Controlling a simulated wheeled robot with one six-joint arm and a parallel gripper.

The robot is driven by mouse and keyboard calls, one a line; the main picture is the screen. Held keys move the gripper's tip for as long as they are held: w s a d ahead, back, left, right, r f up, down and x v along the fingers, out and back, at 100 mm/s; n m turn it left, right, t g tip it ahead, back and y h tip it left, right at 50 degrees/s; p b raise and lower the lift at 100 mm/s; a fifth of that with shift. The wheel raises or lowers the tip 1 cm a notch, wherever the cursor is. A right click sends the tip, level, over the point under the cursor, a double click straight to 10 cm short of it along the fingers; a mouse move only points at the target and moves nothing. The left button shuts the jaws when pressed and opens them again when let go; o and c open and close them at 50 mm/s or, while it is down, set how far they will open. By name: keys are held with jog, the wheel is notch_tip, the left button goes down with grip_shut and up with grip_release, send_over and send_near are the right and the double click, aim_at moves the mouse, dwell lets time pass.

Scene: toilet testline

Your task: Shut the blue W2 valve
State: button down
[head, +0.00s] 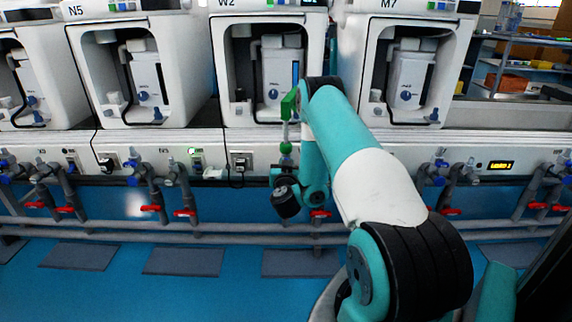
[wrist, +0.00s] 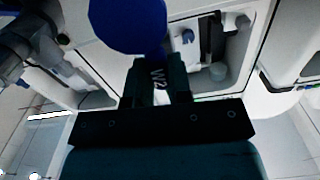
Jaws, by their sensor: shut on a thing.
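The blue W2 valve handle (wrist: 128,22) shows large and rounded at the top of the wrist view. A dark part with a W2 label (wrist: 157,75) sits between the fingers just below it. My gripper (wrist: 160,85) is shut on the valve, with a finger on each side of the labelled part. The handle's far side and the pipe under it are hidden. In the head view my arm covers much of the W2 valve area, and the fingertips cannot be made out there.
The open white W2 unit (head: 222,60) stands behind my arm, between the N5 unit (head: 85,75) and M7 unit (head: 455,60). Grey pipes (head: 110,226) with blue and red valve handles run along the front below. The blue floor (head: 110,295) is clear at front left.

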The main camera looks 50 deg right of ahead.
jog(key=shift+m, duration=0.3)
jog(key=c, duration=1)
grip_release()
jog(key=shift+c, duration=0.2)
